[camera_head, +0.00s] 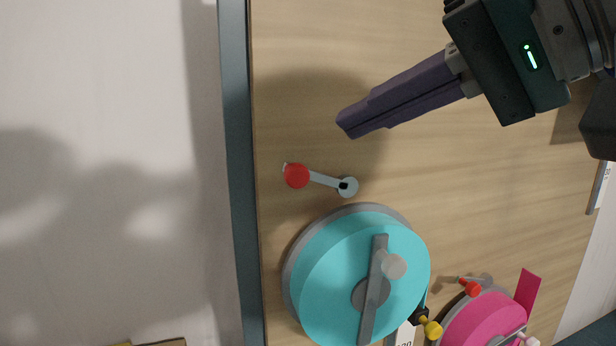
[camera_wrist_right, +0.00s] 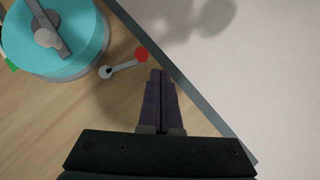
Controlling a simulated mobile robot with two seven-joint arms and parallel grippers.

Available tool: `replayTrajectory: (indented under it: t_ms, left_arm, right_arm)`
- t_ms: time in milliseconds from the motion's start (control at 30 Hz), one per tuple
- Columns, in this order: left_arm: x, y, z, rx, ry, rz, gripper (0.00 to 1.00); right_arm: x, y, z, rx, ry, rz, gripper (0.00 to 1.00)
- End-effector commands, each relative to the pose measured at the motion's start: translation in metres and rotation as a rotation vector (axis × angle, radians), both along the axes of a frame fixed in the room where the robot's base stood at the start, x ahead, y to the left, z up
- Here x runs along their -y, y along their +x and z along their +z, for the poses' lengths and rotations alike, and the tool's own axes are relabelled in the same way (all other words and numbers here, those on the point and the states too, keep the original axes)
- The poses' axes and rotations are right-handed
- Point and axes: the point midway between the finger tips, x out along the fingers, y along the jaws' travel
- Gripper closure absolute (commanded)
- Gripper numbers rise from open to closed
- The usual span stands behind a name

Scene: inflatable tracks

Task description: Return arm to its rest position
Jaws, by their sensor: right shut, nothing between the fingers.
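My right gripper (camera_head: 352,122) comes in from the upper right in the head view. Its purple fingers are closed together with nothing between them. The fingers are above the wooden board, close to a small lever with a red knob (camera_head: 296,176) and a grey pivot (camera_head: 348,187). In the right wrist view the shut fingertips (camera_wrist_right: 160,74) appear just beside the red knob (camera_wrist_right: 141,55); I cannot tell the height gap. My left gripper is not in view.
A large turquoise wheel with a grey crank (camera_head: 330,270) sits below the lever. A pink wheel (camera_head: 470,325), a small red knob (camera_head: 472,288) and a yellow knob (camera_head: 432,329) are at the lower right. The board's dark edge (camera_head: 236,150) runs along the left.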

Motion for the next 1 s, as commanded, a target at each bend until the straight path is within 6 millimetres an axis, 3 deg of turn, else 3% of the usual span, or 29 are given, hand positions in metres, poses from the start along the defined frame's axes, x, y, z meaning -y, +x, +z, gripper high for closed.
replayTrajectory:
  t_ms: [200, 300, 433, 600, 700, 1000]
  left_arm:
    - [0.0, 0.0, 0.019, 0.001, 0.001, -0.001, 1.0]
    - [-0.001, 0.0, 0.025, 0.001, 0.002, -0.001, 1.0]
    - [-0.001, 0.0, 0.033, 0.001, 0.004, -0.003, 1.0]
    - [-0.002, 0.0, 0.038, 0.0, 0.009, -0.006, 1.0]
    - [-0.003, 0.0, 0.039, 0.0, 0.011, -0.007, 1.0]
    - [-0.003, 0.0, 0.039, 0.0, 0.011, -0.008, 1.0]
  right_arm:
    - [0.025, -0.052, -0.105, -0.037, -0.285, -0.005, 1.0]
    - [0.046, -0.089, -0.147, -0.084, -0.438, 0.0, 1.0]
    - [0.079, -0.146, -0.188, -0.179, -0.634, 0.024, 1.0]
    - [0.113, -0.208, -0.214, -0.297, -0.822, 0.075, 1.0]
    - [0.125, -0.228, -0.219, -0.337, -0.879, 0.096, 1.0]
    - [0.129, -0.235, -0.222, -0.351, -0.903, 0.106, 1.0]
